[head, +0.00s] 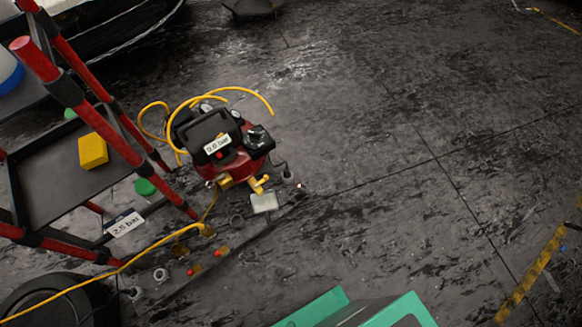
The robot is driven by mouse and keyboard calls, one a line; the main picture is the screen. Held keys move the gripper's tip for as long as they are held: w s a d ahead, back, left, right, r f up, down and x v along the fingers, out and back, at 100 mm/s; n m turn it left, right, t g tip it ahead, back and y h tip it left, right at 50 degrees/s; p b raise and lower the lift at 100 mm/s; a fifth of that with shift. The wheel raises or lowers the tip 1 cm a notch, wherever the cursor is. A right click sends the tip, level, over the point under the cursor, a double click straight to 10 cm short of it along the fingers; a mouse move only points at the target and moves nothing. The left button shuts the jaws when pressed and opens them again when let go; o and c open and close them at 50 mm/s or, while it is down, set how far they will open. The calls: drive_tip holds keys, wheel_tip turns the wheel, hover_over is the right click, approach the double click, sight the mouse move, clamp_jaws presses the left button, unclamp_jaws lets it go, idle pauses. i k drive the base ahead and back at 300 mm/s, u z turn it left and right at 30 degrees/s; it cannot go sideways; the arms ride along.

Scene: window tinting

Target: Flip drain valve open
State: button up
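A small red air compressor (240,168) with a black top stands on the dark floor, left of centre in the head view. It carries a white label reading "0.6 bar" (217,144). A yellow lever-like part (260,184), which looks like the drain valve, sticks out low on its front. A brass-coloured fitting (224,181) sits to the left of it. The lever is too small to tell whether it is open or shut. A pale flat piece (264,202) lies just below the lever.
A red-framed cart (128,148) stands close to the compressor's left, with a yellow block (93,150) on its shelf. A yellow hose (140,256) crosses the floor at lower left. A "2.5 bar" label (125,225) shows near the cart.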

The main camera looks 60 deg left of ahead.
sight(256, 184)
drive_tip(key=u, duration=0.05)
drive_tip(key=i, duration=3.1)
drive_tip(key=u, duration=4.05)
drive_tip(key=i, duration=0.5)
drive_tip(key=u, duration=0.25)
